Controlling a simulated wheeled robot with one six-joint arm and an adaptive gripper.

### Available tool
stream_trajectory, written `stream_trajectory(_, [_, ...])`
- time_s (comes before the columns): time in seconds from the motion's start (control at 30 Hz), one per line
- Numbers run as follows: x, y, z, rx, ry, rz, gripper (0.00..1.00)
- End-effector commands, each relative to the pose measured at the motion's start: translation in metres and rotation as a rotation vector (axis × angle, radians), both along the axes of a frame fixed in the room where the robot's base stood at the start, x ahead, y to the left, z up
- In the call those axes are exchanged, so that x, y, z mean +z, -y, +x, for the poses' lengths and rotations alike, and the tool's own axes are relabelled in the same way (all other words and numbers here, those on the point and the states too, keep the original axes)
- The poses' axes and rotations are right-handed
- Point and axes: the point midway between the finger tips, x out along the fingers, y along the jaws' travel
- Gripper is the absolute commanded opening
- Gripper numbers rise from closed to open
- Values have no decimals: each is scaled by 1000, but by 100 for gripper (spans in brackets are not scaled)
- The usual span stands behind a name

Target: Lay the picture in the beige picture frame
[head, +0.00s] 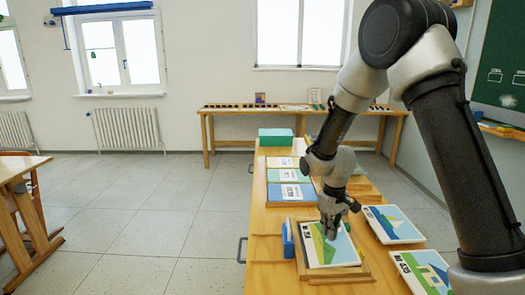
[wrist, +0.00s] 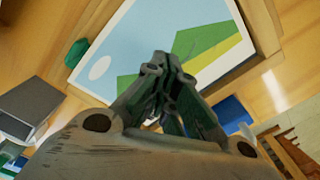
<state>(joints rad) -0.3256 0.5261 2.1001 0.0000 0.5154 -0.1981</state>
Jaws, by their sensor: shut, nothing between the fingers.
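A picture (head: 322,256) with pale blue sky, green hills and a yellow band lies on the beige wooden picture frame (head: 304,270) on the table. It appears to lie within the frame's border, though I cannot tell whether it is fully seated. In the wrist view the picture (wrist: 150,38) fills the upper middle, with a white oval on it. My gripper (head: 331,230) is just above the picture, pointing down. In the wrist view my gripper (wrist: 160,62) has its fingertips together, empty, and hides part of the picture.
Other pictures (head: 393,223) and (head: 425,272) lie to the right on the table (head: 262,222). A blue object (head: 288,241) stands left of the frame. Coloured trays (head: 290,192) and a green box (head: 276,137) are farther back. The floor at left is open.

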Motion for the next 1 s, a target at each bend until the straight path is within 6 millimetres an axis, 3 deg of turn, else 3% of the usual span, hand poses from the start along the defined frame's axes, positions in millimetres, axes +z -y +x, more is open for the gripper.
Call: stream_trajectory(1.0, [-13,0,0,0,-1,0,0])
